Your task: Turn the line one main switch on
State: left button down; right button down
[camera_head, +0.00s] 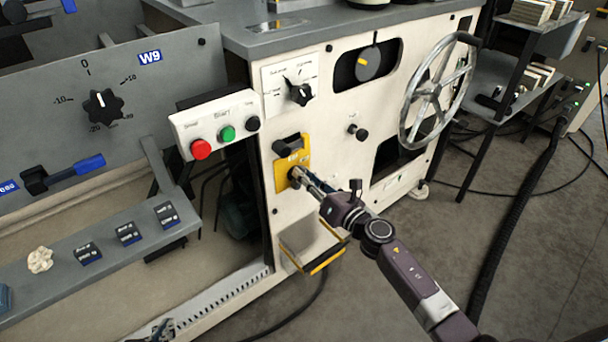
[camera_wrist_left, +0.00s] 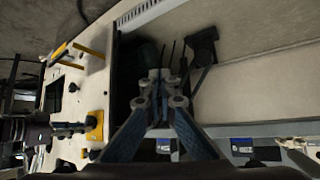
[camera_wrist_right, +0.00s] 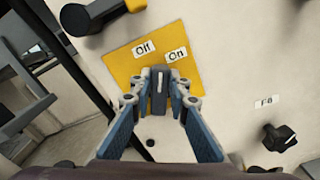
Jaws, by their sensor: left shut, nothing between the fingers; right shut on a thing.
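A yellow plate (camera_head: 283,175) is on the white machine front, below the push-button box. In the right wrist view the plate (camera_wrist_right: 188,68) carries "Off" and "On" labels. My right gripper (camera_head: 297,177) is at the plate, shut on the dark switch handle (camera_wrist_right: 160,88). The handle's tip lies below and between the two labels; which one it is set to I cannot tell. The fingers hide part of the handle. My left gripper (camera_wrist_left: 162,85) is shut and empty, low beside the machine; only a bit of it shows at the head view's bottom edge (camera_head: 163,330).
A black lever (camera_head: 288,145) sits just above the switch. The button box (camera_head: 215,125), a selector knob (camera_head: 300,93) and a handwheel (camera_head: 435,92) are nearby. A yellow-edged step (camera_head: 312,250) juts out below. A grey rail (camera_head: 100,245) runs at left.

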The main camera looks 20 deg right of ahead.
pick_arm(q)
jog(key=s+a+f+g+p, duration=0.1)
jog(key=s+a+f+g, duration=0.1)
jog(key=s, duration=0.4)
jog(key=s+a+f+g+y+p, duration=0.1)
jog(key=s+f+g+p, duration=0.1)
jog(key=s, duration=0.4)
jog(key=shift+a+g, duration=0.35)
jog(key=shift+g, duration=0.55)
pick_arm(e)
jog(key=shift+w+d+f+m, duration=0.15)
jog(key=shift+f+m, duration=0.1)
jog(key=shift+m, duration=1.85)
jog(key=shift+s+d+f+m, duration=0.15)
jog(key=shift+f+m, duration=0.1)
jog(key=shift+m, duration=1.85)
jog(key=shift+w+d+f+m, duration=0.15)
jog(key=shift+f+m, duration=0.1)
jog(key=shift+m, duration=1.85)
jog(key=c, duration=1.8)
grip_release()
jog(key=shift+c, duration=0.2)
jog(key=v, duration=1.2)
